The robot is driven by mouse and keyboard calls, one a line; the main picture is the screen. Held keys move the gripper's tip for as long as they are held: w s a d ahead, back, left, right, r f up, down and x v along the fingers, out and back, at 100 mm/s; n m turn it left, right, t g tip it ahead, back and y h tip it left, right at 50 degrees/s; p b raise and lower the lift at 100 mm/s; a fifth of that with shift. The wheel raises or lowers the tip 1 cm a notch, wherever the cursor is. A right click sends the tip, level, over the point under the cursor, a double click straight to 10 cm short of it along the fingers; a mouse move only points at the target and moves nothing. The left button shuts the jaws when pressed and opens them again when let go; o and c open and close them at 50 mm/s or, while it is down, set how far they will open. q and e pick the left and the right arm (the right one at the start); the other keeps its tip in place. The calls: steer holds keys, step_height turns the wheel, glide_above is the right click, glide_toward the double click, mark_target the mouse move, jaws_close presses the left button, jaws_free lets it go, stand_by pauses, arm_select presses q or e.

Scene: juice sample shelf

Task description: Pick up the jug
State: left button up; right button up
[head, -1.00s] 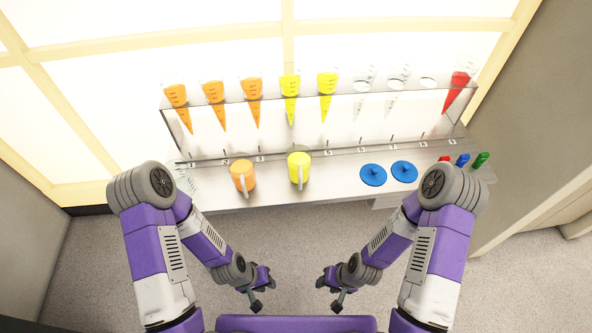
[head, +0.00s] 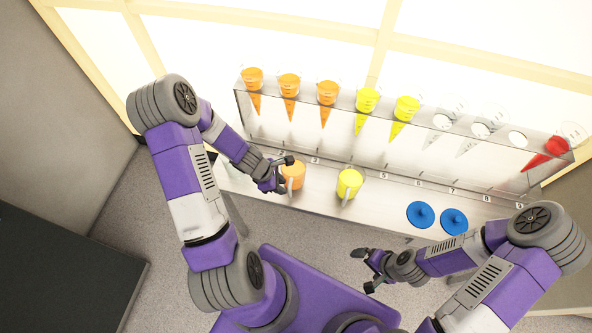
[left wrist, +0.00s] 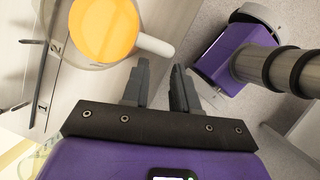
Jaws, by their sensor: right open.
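An orange jug (head: 294,171) stands on the shelf ledge, partly covered by my left gripper (head: 286,174). In the left wrist view the jug (left wrist: 102,28) is at the upper left, with orange content and a white-looking handle (left wrist: 155,44) pointing right. My left gripper (left wrist: 163,72) is open there, its fingertips just short of the handle, with nothing between them. A yellow jug (head: 349,183) stands upright to the right on the ledge. My right gripper (head: 364,270) is open and empty, in front of the ledge.
A clear rack above the ledge holds several cones, orange (head: 289,86), yellow (head: 367,101), clear and one red (head: 550,152). Two blue lids (head: 421,214) lie on the ledge's right part. The ledge (head: 385,195) is bare between the yellow jug and the lids.

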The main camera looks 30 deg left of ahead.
arm_select(q)
steer(key=b+x, duration=0.1)
steer(key=x, duration=0.4)
steer(key=shift+s+d+f, duration=0.15)
steer(key=shift+d, duration=0.15)
jaws_close()
stand_by(1.1)
